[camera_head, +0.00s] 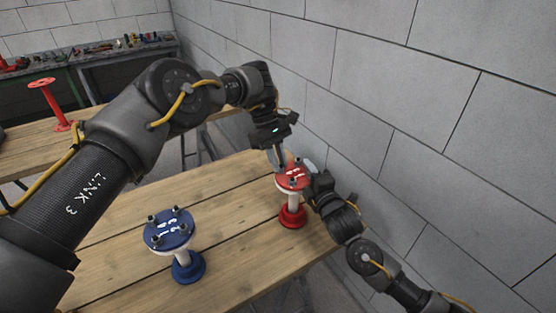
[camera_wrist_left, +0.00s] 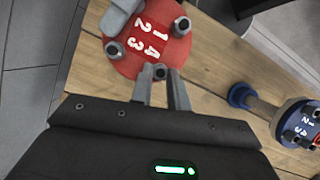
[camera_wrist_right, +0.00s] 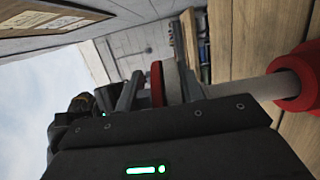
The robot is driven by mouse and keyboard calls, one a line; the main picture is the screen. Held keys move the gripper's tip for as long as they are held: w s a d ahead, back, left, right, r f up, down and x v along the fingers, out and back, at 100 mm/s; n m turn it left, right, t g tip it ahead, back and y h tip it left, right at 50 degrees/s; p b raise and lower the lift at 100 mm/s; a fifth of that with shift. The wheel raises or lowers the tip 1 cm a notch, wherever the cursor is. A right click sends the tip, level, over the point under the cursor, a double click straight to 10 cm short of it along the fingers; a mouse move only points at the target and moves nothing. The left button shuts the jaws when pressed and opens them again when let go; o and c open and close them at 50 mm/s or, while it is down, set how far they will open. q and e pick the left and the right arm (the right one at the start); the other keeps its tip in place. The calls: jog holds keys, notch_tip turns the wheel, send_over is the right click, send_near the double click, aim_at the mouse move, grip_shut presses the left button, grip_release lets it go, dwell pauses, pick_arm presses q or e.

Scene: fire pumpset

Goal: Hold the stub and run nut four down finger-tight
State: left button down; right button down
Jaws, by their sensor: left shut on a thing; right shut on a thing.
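The red-topped stub (camera_head: 293,205), white with a red base, stands upright near the bench's wall-side edge. Its red flange (camera_wrist_left: 140,65) shows numbers 1 to 4 in the left wrist view. My left gripper (camera_head: 279,163) is above the flange, with its fingers shut on the nut (camera_wrist_left: 160,72) beside number 4. Two other bolts show at the flange's left (camera_wrist_left: 113,48) and right (camera_wrist_left: 181,26). My right gripper (camera_wrist_right: 160,90) is shut across the flange edge from the wall side. Its finger covers part of the flange near number 2. Whether nut four is seated is hidden.
A blue-topped stub (camera_head: 183,267) with several bolts stands at the front left of the bench (camera_head: 115,270). Another red stub (camera_head: 52,105) is on the bench behind. The grey block wall (camera_head: 430,130) is close on the right. The wood between the stubs is clear.

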dwell(0.6)
pick_arm(q)
jog(key=c, duration=1.3)
grip_release()
jog(key=shift+c, duration=0.2)
